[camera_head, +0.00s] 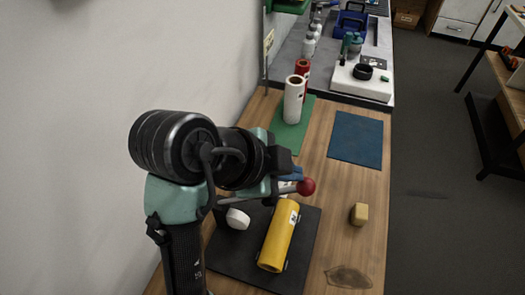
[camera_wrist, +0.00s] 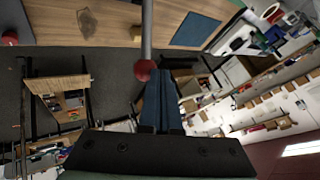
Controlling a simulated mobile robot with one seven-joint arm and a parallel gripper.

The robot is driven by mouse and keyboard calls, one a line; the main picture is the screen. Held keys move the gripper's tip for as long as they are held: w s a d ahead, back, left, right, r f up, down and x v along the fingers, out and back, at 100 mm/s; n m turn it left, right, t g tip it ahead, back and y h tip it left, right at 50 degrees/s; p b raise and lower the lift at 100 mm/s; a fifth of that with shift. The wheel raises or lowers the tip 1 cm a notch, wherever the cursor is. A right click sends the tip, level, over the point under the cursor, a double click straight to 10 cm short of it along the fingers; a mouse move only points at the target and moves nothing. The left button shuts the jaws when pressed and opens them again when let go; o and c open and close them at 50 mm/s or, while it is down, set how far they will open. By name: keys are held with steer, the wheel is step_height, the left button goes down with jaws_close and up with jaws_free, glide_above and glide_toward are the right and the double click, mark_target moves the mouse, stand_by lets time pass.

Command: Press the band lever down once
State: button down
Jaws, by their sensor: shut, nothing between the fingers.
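The band lever is a grey rod with a red ball knob (camera_head: 306,187) at its end, over a dark mat (camera_head: 222,254) on the wooden table. In the wrist view the knob (camera_wrist: 144,70) is at the fingertips, slightly left of them, with its rod running up the picture. My gripper (camera_head: 295,173) has blue fingers that are together and empty. In the head view it is just above and behind the knob. Whether the fingers touch the knob I cannot tell. A yellow roll (camera_head: 278,236) lies below the lever. My arm hides the lever's base.
A small yellow block (camera_head: 359,214) is right of the dark mat. A white roll (camera_head: 293,100) and a red roll (camera_head: 302,68) stand farther back. A blue mat (camera_head: 356,139) lies bare at the back right. A wall (camera_head: 70,120) borders the left side.

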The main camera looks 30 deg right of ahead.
steer(key=s+d+f+b, duration=0.4)
steer(key=s+d, duration=0.1)
steer(key=s, duration=0.1)
steer(key=shift+s+f+b, duration=0.3)
steer(key=shift+f+b, duration=0.05)
stand_by(7.0)
